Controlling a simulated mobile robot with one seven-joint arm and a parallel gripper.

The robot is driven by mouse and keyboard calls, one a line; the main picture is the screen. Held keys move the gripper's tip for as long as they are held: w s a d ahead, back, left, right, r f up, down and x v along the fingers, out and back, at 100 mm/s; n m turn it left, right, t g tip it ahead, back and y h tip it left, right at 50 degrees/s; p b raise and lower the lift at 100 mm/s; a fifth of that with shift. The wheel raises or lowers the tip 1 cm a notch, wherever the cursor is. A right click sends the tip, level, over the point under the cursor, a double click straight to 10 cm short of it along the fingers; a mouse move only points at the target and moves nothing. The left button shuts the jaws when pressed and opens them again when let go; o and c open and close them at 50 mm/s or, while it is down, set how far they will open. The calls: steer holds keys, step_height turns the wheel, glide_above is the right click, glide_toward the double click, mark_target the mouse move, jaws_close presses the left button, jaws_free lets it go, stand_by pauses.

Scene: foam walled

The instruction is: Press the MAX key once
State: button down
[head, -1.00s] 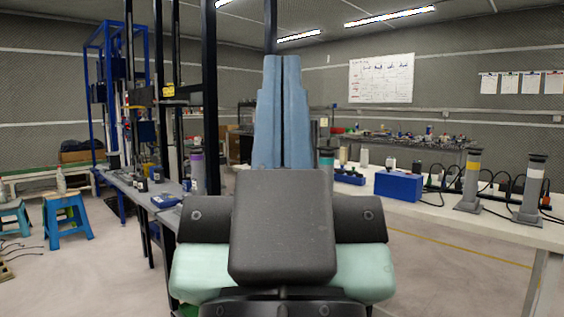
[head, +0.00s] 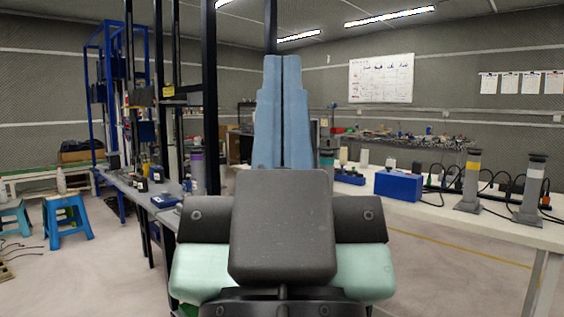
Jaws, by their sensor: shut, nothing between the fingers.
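My gripper (head: 282,62) points up and away in the middle of the head view. Its two long blue fingers lie side by side with only a thin dark seam between them, shut and empty. My own dark arm links fill the picture below it and hide what is behind. I cannot make out a MAX key or any keypad. A small blue object (head: 165,201) lies on the left bench (head: 150,215), too small to tell what it is. The gripper touches nothing that I can see.
A long white table (head: 480,225) on the right carries a blue box (head: 398,186), two grey cylinders with coloured bands (head: 468,180) and cables. A dark post (head: 210,100) stands left of my gripper. Blue stools (head: 66,220) stand at far left. Floor is clear at right front.

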steer(key=shift+r, duration=0.1)
step_height(320, 180, up, 32)
steer(key=p, duration=3.2)
steer(key=shift+w, duration=0.1)
